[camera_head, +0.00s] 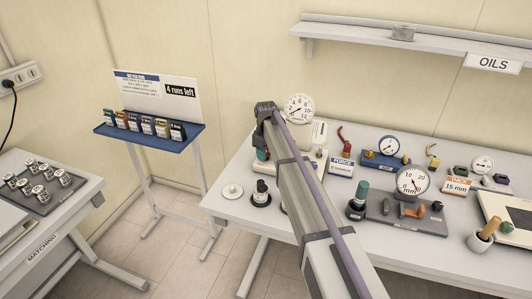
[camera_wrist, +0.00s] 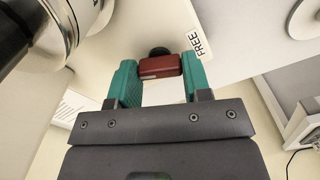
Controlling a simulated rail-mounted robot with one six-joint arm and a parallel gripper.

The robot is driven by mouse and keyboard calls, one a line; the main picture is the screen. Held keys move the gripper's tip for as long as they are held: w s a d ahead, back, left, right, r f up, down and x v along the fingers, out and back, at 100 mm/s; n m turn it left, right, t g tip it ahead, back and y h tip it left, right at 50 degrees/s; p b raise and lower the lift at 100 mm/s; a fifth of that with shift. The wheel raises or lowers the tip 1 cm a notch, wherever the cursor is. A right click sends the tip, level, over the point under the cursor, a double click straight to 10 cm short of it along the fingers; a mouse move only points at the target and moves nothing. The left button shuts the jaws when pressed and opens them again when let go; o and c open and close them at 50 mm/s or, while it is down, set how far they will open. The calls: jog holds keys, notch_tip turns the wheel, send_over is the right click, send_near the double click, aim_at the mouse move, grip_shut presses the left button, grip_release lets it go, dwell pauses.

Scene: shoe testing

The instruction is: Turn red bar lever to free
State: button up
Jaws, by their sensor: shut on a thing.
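The red bar lever (camera_wrist: 160,66) shows in the wrist view, with a dark round pivot just behind it. My gripper (camera_wrist: 159,73) has its two green fingers at the lever's left and right ends and is shut on it. The lever lies about level across the picture. A white label reading FREE (camera_wrist: 199,43) sits right of the lever, beside the right finger. In the head view my arm reaches to a white device with a round dial (camera_head: 299,108) at the table's back left; the lever is hidden there.
The white table (camera_head: 232,205) holds a blue-based gauge (camera_head: 388,147), a grey-based dial gauge (camera_head: 412,181), a FORCE sign (camera_head: 341,165) and a THICK sign (camera_head: 458,186). A blue stand (camera_head: 150,133) with small boxes stands left. A shelf (camera_head: 420,40) hangs above.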

jog(key=m, duration=1.3)
jog(key=shift+m, duration=0.3)
dwell(0.3)
jog(key=o, duration=0.9)
jog(key=shift+r, duration=0.1)
notch_tip(320, 180, up, 11)
jog(key=p, duration=1)
jog(key=shift+f+p, duration=0.2)
jog(key=shift+p, duration=0.2)
